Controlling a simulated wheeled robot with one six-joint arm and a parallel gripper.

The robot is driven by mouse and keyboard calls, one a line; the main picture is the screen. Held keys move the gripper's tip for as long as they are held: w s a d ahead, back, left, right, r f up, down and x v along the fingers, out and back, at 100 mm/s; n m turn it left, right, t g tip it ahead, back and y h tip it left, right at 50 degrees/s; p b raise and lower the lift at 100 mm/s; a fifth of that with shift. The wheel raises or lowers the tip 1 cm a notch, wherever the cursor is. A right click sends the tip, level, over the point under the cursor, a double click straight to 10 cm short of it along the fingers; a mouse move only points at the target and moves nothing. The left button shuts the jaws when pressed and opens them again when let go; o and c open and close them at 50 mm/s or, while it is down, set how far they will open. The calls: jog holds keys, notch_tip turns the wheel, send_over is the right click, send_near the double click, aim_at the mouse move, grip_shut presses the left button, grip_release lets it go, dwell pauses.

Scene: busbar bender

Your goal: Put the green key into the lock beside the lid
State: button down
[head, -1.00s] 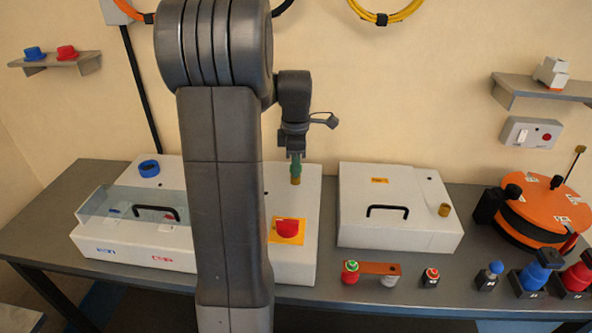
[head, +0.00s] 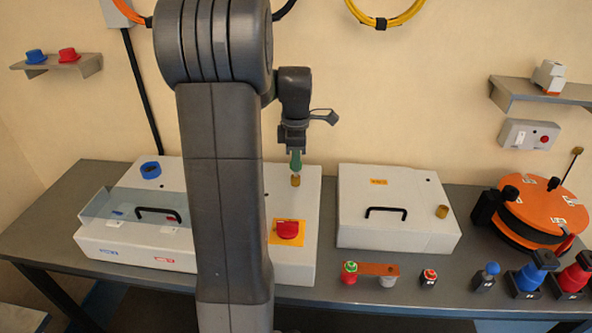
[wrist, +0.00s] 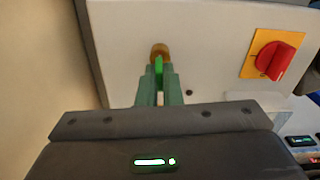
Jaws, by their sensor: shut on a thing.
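My gripper (head: 296,158) points down over the brass lock (head: 296,181) on the white machine, to the right of its clear lid (head: 125,203). In the wrist view, my gripper's green fingers (wrist: 160,90) are shut on the bright green key (wrist: 159,66). The key's visible end lines up with the brass lock (wrist: 159,49) and appears to meet it. Whether it is inside the lock, and how deep, I cannot tell. My own arm hides part of the machine between the lid and the lock.
A red knob on a yellow plate (head: 287,230) sits in front of the lock. A second white box (head: 395,230) with a handle and another brass lock (head: 442,211) stands to the right. Several small buttons and an orange reel (head: 545,213) are further right.

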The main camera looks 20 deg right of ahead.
jog(key=shift+r+p, duration=0.55)
jog(key=shift+r, duration=0.15)
jog(key=shift+r, duration=0.1)
notch_tip(320, 180, up, 5)
jog(key=p, duration=0.4)
jog(key=shift+r+p, duration=0.1)
jog(key=shift+p, duration=0.2)
dwell(1.2)
